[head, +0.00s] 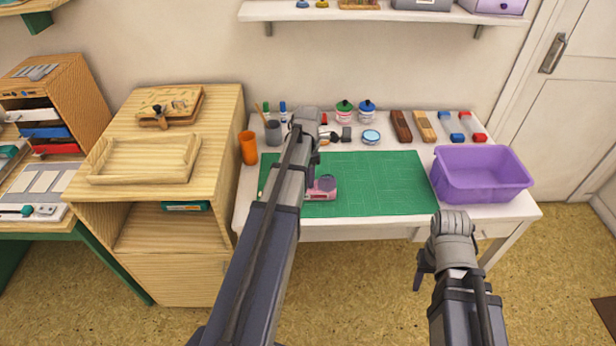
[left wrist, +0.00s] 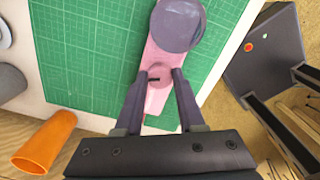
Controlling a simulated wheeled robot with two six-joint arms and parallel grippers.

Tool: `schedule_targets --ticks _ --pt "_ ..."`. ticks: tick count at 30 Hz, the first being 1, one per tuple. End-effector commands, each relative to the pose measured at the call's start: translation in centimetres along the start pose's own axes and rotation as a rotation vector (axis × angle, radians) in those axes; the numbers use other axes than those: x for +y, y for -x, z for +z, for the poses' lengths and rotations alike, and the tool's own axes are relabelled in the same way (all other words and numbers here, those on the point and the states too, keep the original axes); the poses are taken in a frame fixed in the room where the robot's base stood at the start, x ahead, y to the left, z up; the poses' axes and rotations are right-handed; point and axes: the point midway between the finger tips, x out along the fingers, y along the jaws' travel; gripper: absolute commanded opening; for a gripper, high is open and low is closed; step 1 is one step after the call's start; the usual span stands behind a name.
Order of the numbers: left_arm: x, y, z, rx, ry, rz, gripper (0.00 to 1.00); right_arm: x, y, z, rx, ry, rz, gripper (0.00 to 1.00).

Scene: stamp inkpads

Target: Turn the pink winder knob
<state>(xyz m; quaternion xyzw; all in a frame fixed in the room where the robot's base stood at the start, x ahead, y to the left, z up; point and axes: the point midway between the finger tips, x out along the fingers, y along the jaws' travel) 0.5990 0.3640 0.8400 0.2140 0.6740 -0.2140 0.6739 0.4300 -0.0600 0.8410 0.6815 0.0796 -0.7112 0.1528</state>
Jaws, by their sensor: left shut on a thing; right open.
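The pink winder (head: 322,188) lies on the green cutting mat (head: 385,175), near the mat's front edge. In the left wrist view its pink body (left wrist: 153,50) carries a large grey-mauve disc (left wrist: 178,24) at one end. Its small round pink knob (left wrist: 158,79), with a dark slot mark, is between my left gripper's fingertips (left wrist: 159,75). The left gripper is shut on the knob. In the head view my left arm hides part of the winder and most of that gripper. My right gripper (head: 421,270) is open, empty and in front of the table, away from the winder.
A purple bin (head: 482,174) stands at the table's right. An orange cup (head: 248,147) and a grey cup (head: 273,132) stand at the left. Jars, stamps and ink pieces line the back. The mat's right half is clear.

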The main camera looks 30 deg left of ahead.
Motion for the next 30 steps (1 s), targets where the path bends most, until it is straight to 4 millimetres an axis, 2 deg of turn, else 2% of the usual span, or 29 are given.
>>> schedule_targets --ticks 18,30 --pt "0.00 0.00 -0.01 0.000 0.542 0.000 0.00 0.00 0.00 0.00 0.000 0.000 0.000 0.50" --pt "0.00 0.00 -0.01 0.000 0.728 0.000 0.00 0.00 0.00 0.00 0.000 0.000 0.000 0.50"
